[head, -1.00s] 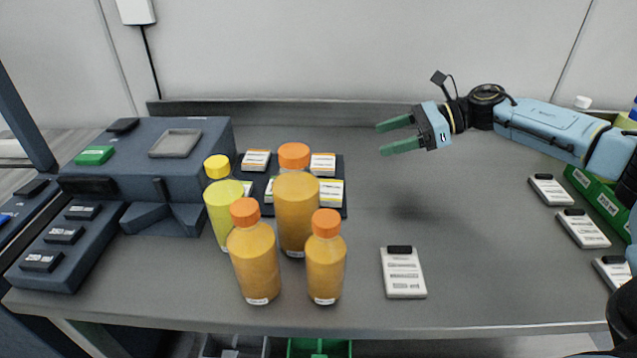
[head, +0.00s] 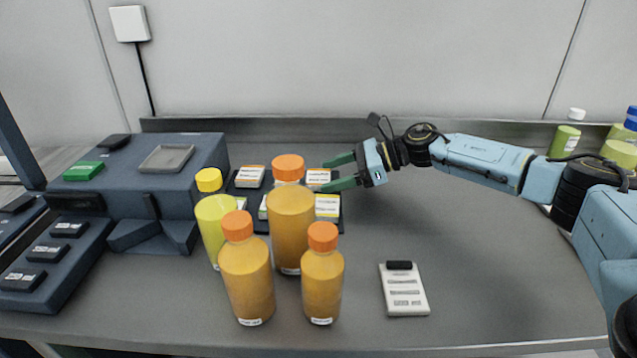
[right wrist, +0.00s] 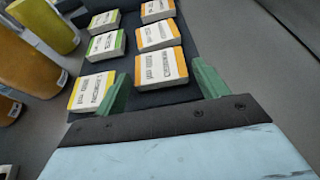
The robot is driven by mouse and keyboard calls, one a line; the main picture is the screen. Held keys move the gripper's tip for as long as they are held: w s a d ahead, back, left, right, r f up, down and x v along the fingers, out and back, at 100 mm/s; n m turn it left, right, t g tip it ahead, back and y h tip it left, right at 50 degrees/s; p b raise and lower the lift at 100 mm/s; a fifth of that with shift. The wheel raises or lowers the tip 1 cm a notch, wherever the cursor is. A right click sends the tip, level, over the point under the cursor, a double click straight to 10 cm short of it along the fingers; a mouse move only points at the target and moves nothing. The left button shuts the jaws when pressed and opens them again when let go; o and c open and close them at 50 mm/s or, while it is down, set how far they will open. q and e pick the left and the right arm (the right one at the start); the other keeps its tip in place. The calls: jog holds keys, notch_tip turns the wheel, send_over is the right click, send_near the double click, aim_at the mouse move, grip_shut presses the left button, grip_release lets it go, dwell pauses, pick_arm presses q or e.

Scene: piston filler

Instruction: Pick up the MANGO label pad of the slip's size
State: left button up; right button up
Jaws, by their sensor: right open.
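Label pads stand in two columns on a dark tray (right wrist: 185,15). In the right wrist view one column has orange edges, with a near pad (right wrist: 160,67), a middle pad (right wrist: 158,35) and a far pad (right wrist: 157,10). Print is too small to read. My right gripper (head: 325,175) is open at the tray's right side; its fingers (right wrist: 162,75) flank the near orange-edged pad in the picture, holding nothing. A white slip (head: 404,290) with a black clip lies on the table, its writing unreadable.
Orange-capped bottles (head: 246,275) and (head: 322,280), a larger one (head: 291,230) and a yellow-green bottle (head: 215,222) stand in front of the tray. A dark machine (head: 130,190) is at left. The table right of the slip is clear.

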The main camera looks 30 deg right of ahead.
jog(key=shift+x, duration=0.9)
jog(key=shift+c, duration=0.3)
jog(key=c, duration=0.7)
jog(key=shift+r, duration=0.1)
